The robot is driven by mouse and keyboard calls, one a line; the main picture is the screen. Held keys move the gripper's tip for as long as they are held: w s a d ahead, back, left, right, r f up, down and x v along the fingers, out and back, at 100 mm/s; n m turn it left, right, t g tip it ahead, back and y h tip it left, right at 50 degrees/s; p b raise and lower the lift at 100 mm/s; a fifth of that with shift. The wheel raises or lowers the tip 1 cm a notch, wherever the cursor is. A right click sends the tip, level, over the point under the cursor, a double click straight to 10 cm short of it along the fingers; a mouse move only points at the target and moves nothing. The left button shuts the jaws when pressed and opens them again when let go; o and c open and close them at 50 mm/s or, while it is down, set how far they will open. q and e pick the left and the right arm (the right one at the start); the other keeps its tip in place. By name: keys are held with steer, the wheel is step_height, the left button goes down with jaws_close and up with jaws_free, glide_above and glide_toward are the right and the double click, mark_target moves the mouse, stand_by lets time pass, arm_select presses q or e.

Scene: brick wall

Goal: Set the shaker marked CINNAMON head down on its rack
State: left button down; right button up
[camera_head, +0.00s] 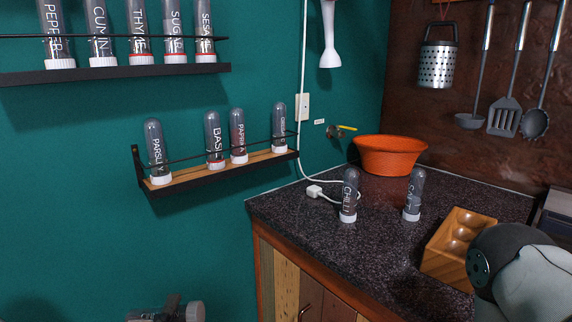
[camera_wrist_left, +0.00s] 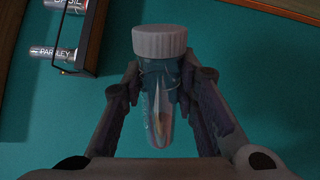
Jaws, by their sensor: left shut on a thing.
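My left gripper (camera_wrist_left: 165,92) is shut on a clear, round-ended shaker (camera_wrist_left: 158,110) with a white ribbed cap. No label on it can be read, so I cannot tell if it says CINNAMON. In the head view this gripper (camera_head: 172,312) is at the bottom left edge, partly cut off, below the lower wall rack (camera_head: 216,175). That rack holds PARSLEY (camera_head: 155,150), BASIL (camera_head: 213,138), PAPRIKA (camera_head: 238,135) and a small-lettered shaker (camera_head: 279,115), all caps down. A wide gap lies between PARSLEY and BASIL. My right gripper is out of view.
A front rail runs along the lower rack. An upper rack (camera_head: 120,74) holds several shakers, including PEPPER and CUMIN. On the counter (camera_head: 300,213) stand CHILI (camera_head: 349,193), SALT (camera_head: 414,193), an orange bowl (camera_head: 389,157) and a wooden holder (camera_head: 447,240) with round hollows.

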arm_select(q)
steer(key=shift+m, duration=0.9)
steer(key=m, duration=0.8)
steer(key=shift+m, duration=0.3)
steer(key=m, duration=0.9)
